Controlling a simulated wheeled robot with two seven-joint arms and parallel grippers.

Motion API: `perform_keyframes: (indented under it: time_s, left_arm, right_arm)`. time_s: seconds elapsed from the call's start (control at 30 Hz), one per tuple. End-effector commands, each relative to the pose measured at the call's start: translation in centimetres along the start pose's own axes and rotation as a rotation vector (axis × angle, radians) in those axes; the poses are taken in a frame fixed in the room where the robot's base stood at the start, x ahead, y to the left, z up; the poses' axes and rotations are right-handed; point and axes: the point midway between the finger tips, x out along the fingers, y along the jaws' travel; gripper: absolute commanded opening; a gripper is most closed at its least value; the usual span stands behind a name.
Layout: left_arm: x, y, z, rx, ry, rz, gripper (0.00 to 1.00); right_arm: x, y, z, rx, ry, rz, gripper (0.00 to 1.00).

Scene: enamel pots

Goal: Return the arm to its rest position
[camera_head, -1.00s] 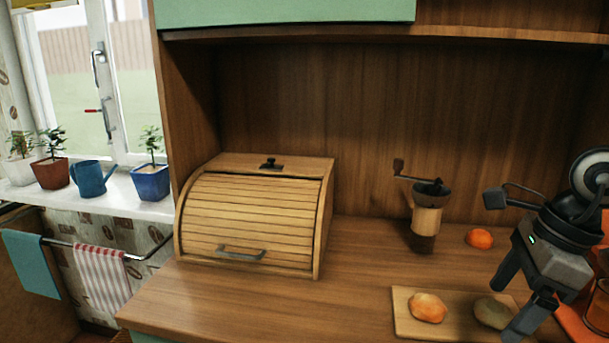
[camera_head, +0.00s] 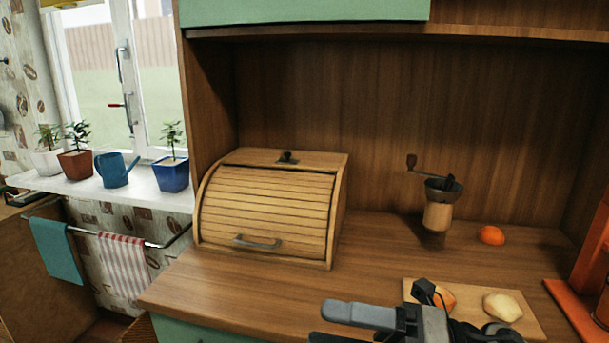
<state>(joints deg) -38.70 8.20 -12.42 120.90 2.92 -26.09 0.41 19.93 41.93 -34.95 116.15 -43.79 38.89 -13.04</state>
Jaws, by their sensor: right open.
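My right gripper (camera_head: 322,324) is at the bottom edge of the head view, in front of the counter edge. Its fingers point left, apart and with nothing between them. The lower finger is partly cut off by the frame. My left gripper is not in view.
A closed wooden bread box (camera_head: 268,210) stands on the counter (camera_head: 230,293). A coffee grinder (camera_head: 438,212) and an orange fruit (camera_head: 491,235) are behind the cutting board. A red-orange object (camera_head: 574,313) is at the right edge. The counter's left front is clear.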

Motion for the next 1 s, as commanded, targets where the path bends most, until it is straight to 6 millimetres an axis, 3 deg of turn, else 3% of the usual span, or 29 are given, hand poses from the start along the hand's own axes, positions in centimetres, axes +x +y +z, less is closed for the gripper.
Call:
perform_keyframes:
  time_s: [0.07,0.13,0.23,0.3,0.4,0.5,0.6,0.7,1.0]
  left_arm:
    - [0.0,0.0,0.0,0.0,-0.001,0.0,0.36]
    - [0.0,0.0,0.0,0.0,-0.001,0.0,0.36]
    - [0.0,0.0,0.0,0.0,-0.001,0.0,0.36]
    - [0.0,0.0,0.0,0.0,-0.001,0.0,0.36]
    - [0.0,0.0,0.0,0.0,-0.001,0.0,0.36]
    - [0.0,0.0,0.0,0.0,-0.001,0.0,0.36]
    - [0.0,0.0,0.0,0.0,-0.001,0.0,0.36]
    - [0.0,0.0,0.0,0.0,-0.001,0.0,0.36]
    - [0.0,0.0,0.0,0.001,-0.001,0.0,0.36]
  right_arm:
    - [-0.2,-1.2,1.0,0.28,-0.254,0.105,0.83]
    - [-1.7,-3.4,1.9,0.529,-0.48,0.166,0.83]
    - [-5.2,-8.5,1.4,0.902,-0.804,0.216,0.83]
    - [-8.2,-12.5,-0.7,1.157,-1.024,0.228,0.83]
    - [-11.5,-17.0,-5.1,1.449,-1.267,0.223,0.83]
    - [-13.7,-19.9,-9.7,1.669,-1.446,0.207,0.83]
    - [-15.0,-21.5,-13.3,1.816,-1.564,0.189,0.83]
    - [-15.6,-22.1,-15.3,1.895,-1.626,0.18,0.83]
    - [-15.8,-22.3,-15.9,1.918,-1.643,0.177,0.83]
